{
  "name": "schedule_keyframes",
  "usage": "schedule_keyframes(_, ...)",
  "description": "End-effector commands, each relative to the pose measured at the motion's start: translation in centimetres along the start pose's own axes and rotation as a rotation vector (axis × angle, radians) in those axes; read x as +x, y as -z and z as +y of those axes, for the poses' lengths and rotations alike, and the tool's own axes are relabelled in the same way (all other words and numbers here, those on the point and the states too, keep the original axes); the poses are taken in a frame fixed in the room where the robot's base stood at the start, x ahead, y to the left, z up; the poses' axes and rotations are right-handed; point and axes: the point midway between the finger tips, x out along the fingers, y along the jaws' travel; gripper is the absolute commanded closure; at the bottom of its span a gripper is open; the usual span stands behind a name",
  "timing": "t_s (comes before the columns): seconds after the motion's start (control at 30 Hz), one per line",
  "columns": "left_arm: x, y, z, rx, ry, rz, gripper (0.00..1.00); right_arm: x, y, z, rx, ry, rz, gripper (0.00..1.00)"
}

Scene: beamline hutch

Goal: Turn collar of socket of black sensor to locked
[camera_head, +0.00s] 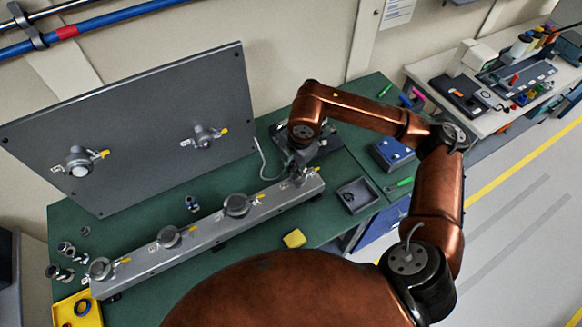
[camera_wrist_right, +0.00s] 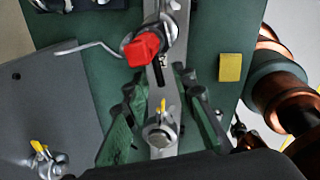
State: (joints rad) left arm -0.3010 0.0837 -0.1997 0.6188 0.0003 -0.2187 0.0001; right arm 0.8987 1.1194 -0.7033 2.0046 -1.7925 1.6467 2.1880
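A grey rail (camera_head: 205,232) carries several round sockets with yellow levers. A round grey socket (camera_head: 236,204) sits mid-rail; I cannot tell which socket holds the black sensor. My left gripper is out of view.
A grey upright panel (camera_head: 130,120) with two more sockets stands behind the rail. A yellow block (camera_head: 294,238) lies on the green bench in front. A dark tray (camera_head: 356,196) and blue box (camera_head: 391,153) are to the right. A yellow tray (camera_head: 78,308) is at the lower left.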

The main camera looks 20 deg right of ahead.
Motion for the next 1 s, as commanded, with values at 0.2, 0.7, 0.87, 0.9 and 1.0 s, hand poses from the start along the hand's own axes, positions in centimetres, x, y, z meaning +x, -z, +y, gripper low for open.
schedule_keyframes(0.2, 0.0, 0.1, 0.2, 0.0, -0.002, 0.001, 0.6, -3.0, -0.1, 0.1, 0.0, -0.004, -0.002, 0.76)
schedule_keyframes(0.7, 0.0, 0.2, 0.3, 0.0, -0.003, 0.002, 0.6, -11.4, 0.0, 0.1, 0.001, -0.002, 0.0, 0.76)
schedule_keyframes(0.87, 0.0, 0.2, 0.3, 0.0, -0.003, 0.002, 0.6, -11.9, 0.0, 0.1, 0.001, -0.002, 0.0, 0.76)
schedule_keyframes(0.9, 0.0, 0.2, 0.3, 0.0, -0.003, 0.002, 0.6, -11.9, 0.0, 0.0, 0.001, -0.001, 0.0, 0.76)
schedule_keyframes(1.0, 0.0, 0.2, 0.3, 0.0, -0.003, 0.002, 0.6, -11.9, 0.0, 0.0, 0.0, -0.001, 0.0, 0.76)
